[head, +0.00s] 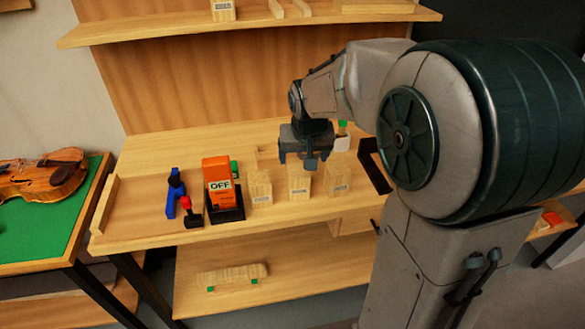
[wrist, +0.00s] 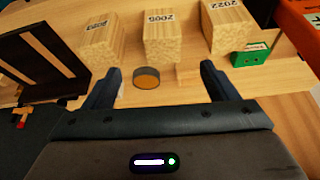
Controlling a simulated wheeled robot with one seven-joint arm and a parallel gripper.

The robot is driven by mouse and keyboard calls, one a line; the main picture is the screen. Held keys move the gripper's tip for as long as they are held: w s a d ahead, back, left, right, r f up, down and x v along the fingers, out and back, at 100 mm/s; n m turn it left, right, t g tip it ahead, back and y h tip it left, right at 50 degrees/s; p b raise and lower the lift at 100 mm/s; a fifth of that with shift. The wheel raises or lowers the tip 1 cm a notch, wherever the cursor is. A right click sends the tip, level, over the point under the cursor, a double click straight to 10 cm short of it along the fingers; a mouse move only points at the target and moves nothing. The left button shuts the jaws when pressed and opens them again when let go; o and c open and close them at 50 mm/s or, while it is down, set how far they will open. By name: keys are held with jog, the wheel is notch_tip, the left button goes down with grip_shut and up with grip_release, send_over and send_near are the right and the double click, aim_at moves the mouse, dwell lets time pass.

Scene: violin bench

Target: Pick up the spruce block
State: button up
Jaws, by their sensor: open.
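Three pale wood blocks with printed labels stand in a row on the bench: a left block (head: 259,189), a middle block (head: 299,182) and a right block (head: 337,178). In the wrist view their labels are upside down; the blocks are at left (wrist: 100,42), centre (wrist: 160,42) and right (wrist: 226,28). I cannot tell from the labels which is spruce. My gripper (head: 299,164) is open and empty, at the middle block in the head view. In the wrist view its fingertips (wrist: 160,70) straddle the line to the centre block, with no block between them.
A round dark-rimmed tin (wrist: 146,78) lies near the fingers. An orange box marked OFF (head: 218,178) and a blue tool (head: 173,192) stand left of the blocks. A green box (wrist: 250,55) and a dark slotted holder (wrist: 40,55) flank them. An upper shelf (head: 150,33) overhangs behind.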

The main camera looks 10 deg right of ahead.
aim_at(299, 171)
jog(key=x, duration=0.5)
jog(key=p+x, duration=0.1)
jog(key=x, duration=0.3)
jog(key=w+p+x, duration=0.1)
jog(key=x, duration=0.4)
jog(key=shift+w+a, duration=0.1)
jog(key=shift+w, duration=0.05)
jog(key=shift+c, duration=0.3)
jog(key=c, duration=1.1)
